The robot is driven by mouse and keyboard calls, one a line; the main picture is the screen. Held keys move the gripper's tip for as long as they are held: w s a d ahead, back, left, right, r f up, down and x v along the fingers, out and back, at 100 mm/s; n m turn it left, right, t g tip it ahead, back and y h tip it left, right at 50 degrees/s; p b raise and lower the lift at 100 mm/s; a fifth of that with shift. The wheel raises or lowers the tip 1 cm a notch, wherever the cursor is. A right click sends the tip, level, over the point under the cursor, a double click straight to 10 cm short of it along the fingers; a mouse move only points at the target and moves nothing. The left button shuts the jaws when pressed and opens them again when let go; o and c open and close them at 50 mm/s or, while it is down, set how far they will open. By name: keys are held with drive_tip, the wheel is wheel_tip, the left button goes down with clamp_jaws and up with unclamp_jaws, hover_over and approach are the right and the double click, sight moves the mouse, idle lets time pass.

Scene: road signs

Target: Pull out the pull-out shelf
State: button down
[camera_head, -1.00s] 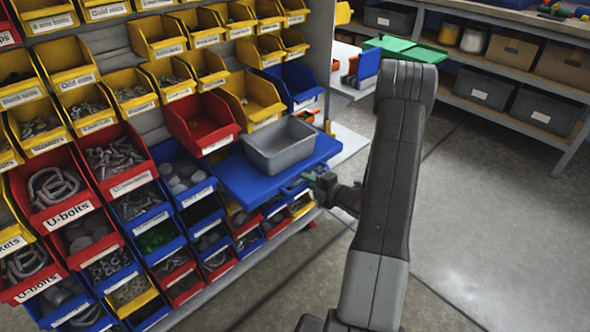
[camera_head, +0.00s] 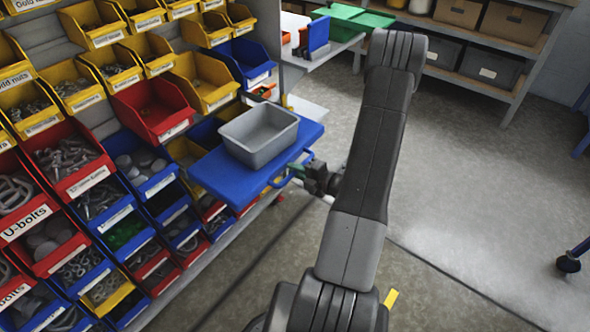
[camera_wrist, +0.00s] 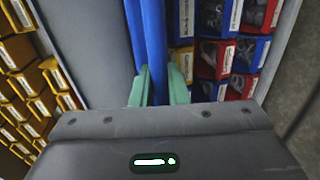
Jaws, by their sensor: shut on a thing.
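The pull-out shelf (camera_head: 214,172) is a flat blue board standing out from the rack of bins, with a blue handle bar along its outer edge. A grey open tub (camera_head: 258,140) sits on it and looks empty. My gripper (camera_head: 303,172) is at the handle, on the shelf's right front side. In the wrist view my green fingertips (camera_wrist: 153,88) are closed around a blue bar of the shelf (camera_wrist: 150,40). My arm stands to the right of the shelf, and the exact grip is small in the head view.
Yellow, red and blue labelled bins, such as a red bin (camera_head: 152,110), fill the rack at left. A workbench shelf with cartons (camera_head: 510,28) is at the back right. The floor (camera_head: 470,190) at right is largely clear.

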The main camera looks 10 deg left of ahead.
drive_tip(key=c, duration=1.5)
unclamp_jaws()
drive_tip(key=p+v, duration=0.1)
drive_tip(key=v, duration=1.2)
drive_tip(key=shift+s+d+p, duration=0.15)
drive_tip(key=shift+d+p, duration=0.25)
drive_tip(key=shift+a, duration=0.1)
drive_tip(key=b+x, duration=0.1)
drive_tip(key=x, duration=1.2)
drive_tip(key=shift+a+b, duration=0.35)
drive_tip(key=shift+b, duration=0.05)
drive_tip(key=shift+w, duration=0.2)
